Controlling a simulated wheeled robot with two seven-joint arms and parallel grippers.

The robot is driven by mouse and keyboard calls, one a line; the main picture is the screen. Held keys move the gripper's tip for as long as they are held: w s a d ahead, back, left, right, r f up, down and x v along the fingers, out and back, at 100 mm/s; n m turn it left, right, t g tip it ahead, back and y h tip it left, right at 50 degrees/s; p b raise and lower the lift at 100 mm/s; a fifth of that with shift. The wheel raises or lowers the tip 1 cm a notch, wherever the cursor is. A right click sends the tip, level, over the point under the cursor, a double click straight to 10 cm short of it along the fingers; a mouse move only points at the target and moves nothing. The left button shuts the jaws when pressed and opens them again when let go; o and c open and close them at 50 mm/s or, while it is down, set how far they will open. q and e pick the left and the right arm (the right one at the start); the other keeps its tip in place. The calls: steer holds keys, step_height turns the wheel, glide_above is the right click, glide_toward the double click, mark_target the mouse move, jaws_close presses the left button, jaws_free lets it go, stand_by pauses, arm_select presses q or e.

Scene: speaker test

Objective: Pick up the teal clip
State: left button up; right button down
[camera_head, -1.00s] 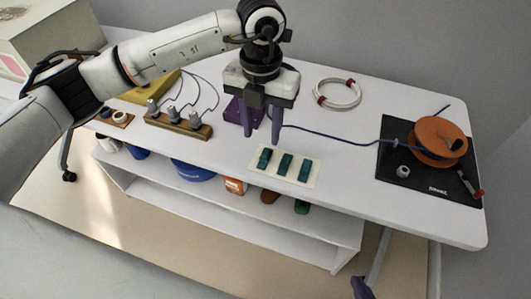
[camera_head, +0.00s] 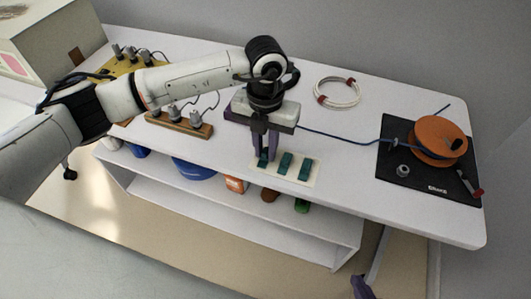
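Three teal clips lie in a row on a cream card (camera_head: 312,178) near the table's front edge: a left clip (camera_head: 262,162), a middle clip (camera_head: 284,164) and a right clip (camera_head: 305,169). My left gripper (camera_head: 265,158) points down with its purple fingertips low at the left clip, one on each side of it. The fingers hide part of this clip, and I cannot tell whether they press on it. The clip still appears to be at the card.
An orange spool (camera_head: 440,138) stands on a black mat (camera_head: 395,170) at the right, with a blue cable (camera_head: 340,136) running left from it. A white cable coil (camera_head: 338,93) lies at the back. A wooden block with metal plugs (camera_head: 190,128) is left of the card.

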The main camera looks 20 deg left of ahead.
mark_target(265, 150)
arm_select(q)
jaws_close()
step_height(265, 150, up, 10)
stand_by(0.3)
stand_by(0.4)
